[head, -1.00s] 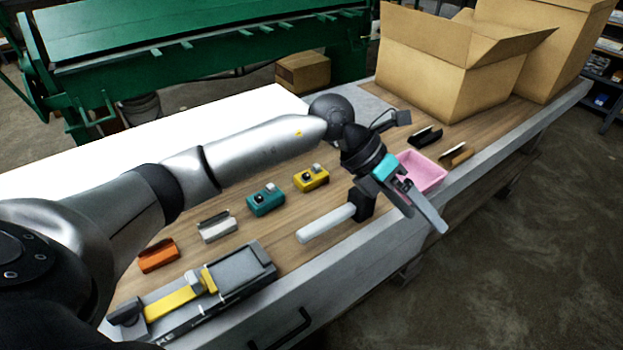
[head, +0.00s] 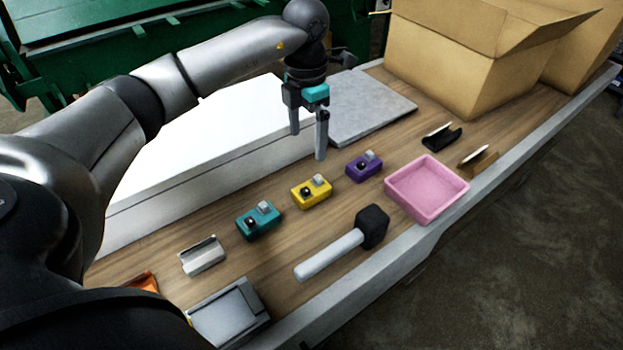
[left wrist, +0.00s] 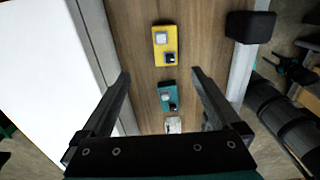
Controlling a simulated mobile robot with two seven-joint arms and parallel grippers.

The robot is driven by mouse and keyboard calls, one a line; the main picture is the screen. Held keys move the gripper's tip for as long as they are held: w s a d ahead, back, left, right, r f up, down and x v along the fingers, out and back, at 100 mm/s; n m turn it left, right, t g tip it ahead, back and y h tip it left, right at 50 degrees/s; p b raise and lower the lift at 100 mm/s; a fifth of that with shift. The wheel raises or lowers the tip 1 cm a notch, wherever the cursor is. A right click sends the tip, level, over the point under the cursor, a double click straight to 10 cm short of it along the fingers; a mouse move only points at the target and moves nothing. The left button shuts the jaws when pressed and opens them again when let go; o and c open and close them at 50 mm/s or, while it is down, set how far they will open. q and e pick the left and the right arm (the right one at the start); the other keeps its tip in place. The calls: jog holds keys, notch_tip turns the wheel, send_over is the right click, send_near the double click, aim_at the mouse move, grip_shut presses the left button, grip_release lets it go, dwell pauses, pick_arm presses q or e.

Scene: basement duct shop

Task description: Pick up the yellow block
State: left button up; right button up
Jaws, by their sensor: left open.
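The yellow block (head: 311,191) lies on the wooden bench top in the head view, with a grey piece and a dark round knob on top. It also shows in the left wrist view (left wrist: 165,46), beyond the fingertips near the top. My left gripper (head: 308,146) is open and empty, pointing down above the bench, behind and above the yellow block. In the left wrist view its two fingers (left wrist: 160,76) stand wide apart, with a teal block (left wrist: 168,97) showing between them. My right gripper is not in view.
The teal block (head: 258,221) and a purple block (head: 364,166) flank the yellow one. A black-headed mallet (head: 335,252) lies in front. A pink tray (head: 427,190) is to the right. A white box-like slab (head: 210,150) stands behind; cardboard boxes (head: 450,70) stand at the far right.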

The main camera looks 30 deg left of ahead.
pick_arm(q)
send_near(312, 188)
jog(key=shift+s+a+f+b, duration=0.3)
jog(key=shift+s+f+b, duration=0.05)
jog(key=shift+b, duration=0.05)
notch_tip(312, 188, down, 3)
jog(key=shift+r, duration=0.15)
jog(key=shift+w+f, duration=0.1)
jog(key=shift+f, duration=0.55)
jog(key=f, duration=0.1)
jog(key=f+b, duration=0.1)
jog(key=f, duration=0.3)
jog(key=shift+w+d, duration=0.15)
jog(key=shift+d, duration=0.2)
jog(key=shift+r, duration=0.1)
jog(key=c, duration=1)
grip_shut()
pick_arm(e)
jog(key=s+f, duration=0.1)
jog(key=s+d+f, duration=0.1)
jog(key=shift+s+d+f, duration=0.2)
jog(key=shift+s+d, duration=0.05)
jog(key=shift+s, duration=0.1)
